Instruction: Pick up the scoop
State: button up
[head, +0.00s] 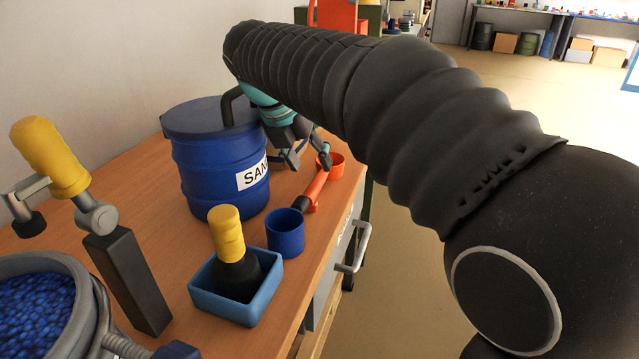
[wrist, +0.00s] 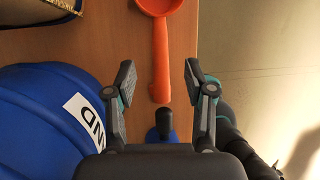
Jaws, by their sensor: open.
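An orange scoop lies on the wooden bench; its bowl (head: 337,168) is at the far end and its straight handle (head: 318,188) points toward the near side. In the wrist view the bowl shows at the top edge, cut off, and the handle (wrist: 161,60) runs down between the fingertips. My gripper (head: 308,160) is open and empty, above the bench beside the blue drum. In the wrist view my gripper (wrist: 159,80) has one finger on each side of the handle's end, with gaps on both sides. I cannot tell its exact height above the handle.
A blue drum (head: 212,165) labelled "SAN…" stands left of the scoop. A blue cup (head: 286,235) with a black stub is near the handle's end. A blue tray (head: 207,302) holds a yellow-capped dark bottle. The bench edge is close on the right.

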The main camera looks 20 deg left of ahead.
aim_at(317, 177)
jog(key=x, duration=0.5)
jog(key=shift+d+f+b, duration=0.1)
jog(key=shift+f+b, duration=0.2)
jog(key=shift+b, duration=0.1)
grip_shut()
